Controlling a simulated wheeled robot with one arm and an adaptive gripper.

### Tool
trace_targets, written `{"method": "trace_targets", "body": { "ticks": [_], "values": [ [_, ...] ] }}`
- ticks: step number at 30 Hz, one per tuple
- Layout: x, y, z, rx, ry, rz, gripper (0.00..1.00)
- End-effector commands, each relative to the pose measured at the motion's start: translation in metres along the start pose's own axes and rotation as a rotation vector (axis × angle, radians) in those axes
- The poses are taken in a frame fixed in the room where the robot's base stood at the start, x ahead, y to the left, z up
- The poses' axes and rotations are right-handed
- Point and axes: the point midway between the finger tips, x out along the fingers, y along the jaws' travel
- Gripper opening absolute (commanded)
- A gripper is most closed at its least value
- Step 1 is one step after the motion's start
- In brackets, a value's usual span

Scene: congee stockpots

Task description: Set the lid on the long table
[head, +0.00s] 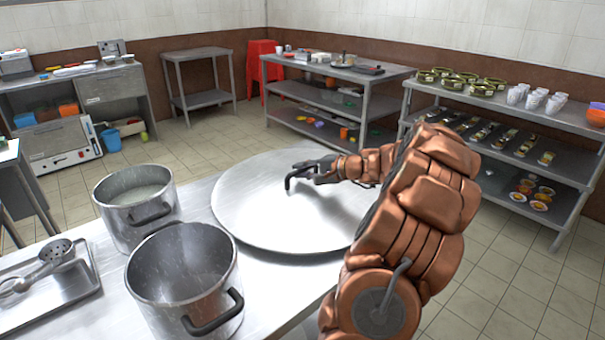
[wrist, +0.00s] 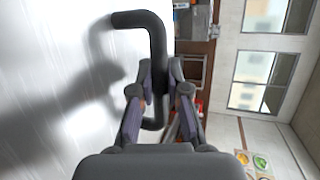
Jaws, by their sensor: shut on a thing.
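The lid (head: 265,215) is a wide, round, shiny metal disc with a black bar handle (head: 290,181). My gripper (head: 318,173) is shut on this handle, at the right of it in the head view. In the wrist view the bent handle (wrist: 150,22) runs between my two fingers (wrist: 158,85), and the lid's surface (wrist: 50,90) fills the left side. The lid is over the right part of the long steel table (head: 108,295) and reaches past its far edge. I cannot tell whether it touches the tabletop. My arm hides its right edge.
Two open stockpots stand on the table left of the lid: one (head: 125,212) with pale contents, and a nearer one (head: 165,285) that looks empty. A tray (head: 85,283) with a ladle lies at far left. Loaded shelves (head: 565,185) stand behind; tiled floor (head: 500,270) is clear at right.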

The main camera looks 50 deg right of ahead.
Motion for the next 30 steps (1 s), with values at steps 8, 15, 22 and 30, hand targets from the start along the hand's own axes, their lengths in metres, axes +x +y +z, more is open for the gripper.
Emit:
{"method": "trace_targets", "body": {
  "ticks": [8,15,22,30],
  "values": [
    [0.0016,0.0051,-0.001,-0.003,0.002,-0.003,0.0],
    [0.0021,0.0066,-0.0009,-0.002,0.001,-0.001,0.22],
    [0.0022,0.0069,-0.0008,-0.002,0.001,-0.001,0.4],
    [0.0015,0.0058,-0.0008,-0.001,0.001,0.0,0.4]
  ]
}}
